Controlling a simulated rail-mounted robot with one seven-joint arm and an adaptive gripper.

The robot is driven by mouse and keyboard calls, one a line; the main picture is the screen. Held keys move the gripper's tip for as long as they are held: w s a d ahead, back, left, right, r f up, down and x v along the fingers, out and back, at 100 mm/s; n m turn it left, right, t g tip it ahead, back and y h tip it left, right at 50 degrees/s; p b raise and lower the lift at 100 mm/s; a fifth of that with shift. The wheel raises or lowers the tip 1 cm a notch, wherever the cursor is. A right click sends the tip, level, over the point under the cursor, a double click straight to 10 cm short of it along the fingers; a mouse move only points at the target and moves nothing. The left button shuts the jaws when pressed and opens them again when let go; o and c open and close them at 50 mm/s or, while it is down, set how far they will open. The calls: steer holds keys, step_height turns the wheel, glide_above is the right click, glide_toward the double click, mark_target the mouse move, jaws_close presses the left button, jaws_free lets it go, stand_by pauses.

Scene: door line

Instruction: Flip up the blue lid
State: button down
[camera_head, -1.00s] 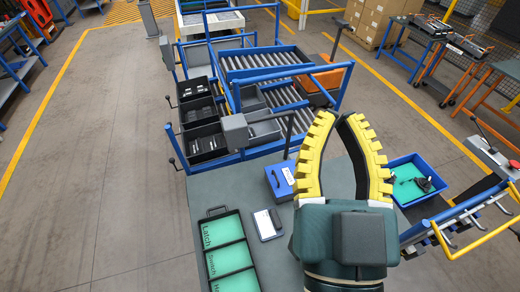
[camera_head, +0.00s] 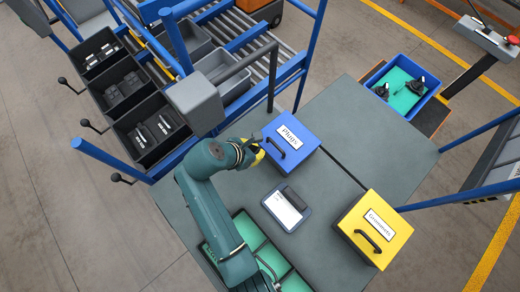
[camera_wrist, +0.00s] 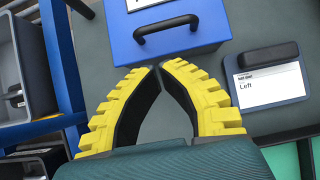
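The blue box (camera_head: 300,133) labelled "Plugs" stands on the grey-green table with its blue lid down. A dark bar handle (camera_head: 280,150) is on the lid's near-left edge. My gripper (camera_head: 259,155) is at the left of the box, close to the handle, and partly hidden by my arm. In the wrist view my gripper's yellow fingers (camera_wrist: 158,70) meet at the tips with nothing between them. I cannot tell if they touch the box.
A yellow box (camera_head: 375,228) labelled "Grommets" stands at the right. A tablet (camera_head: 286,207) lies between the boxes. A green-lined tray (camera_head: 248,231) is beneath my arm. A grey block on a post (camera_head: 195,104) and blue rack frames stand left of the blue box.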

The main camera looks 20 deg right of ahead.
mark_target(271, 148)
steer(key=b+x, duration=0.1)
steer(key=x, duration=0.7)
steer(key=shift+w+d+f, duration=0.1)
steer(key=shift+f, duration=0.05)
steer(key=shift+d+r+p, duration=0.1)
steer(key=shift+r+p, duration=0.55)
steer(key=shift+p, duration=0.2)
steer(key=shift+r+y, duration=0.1)
steer(key=shift+y, duration=0.2)
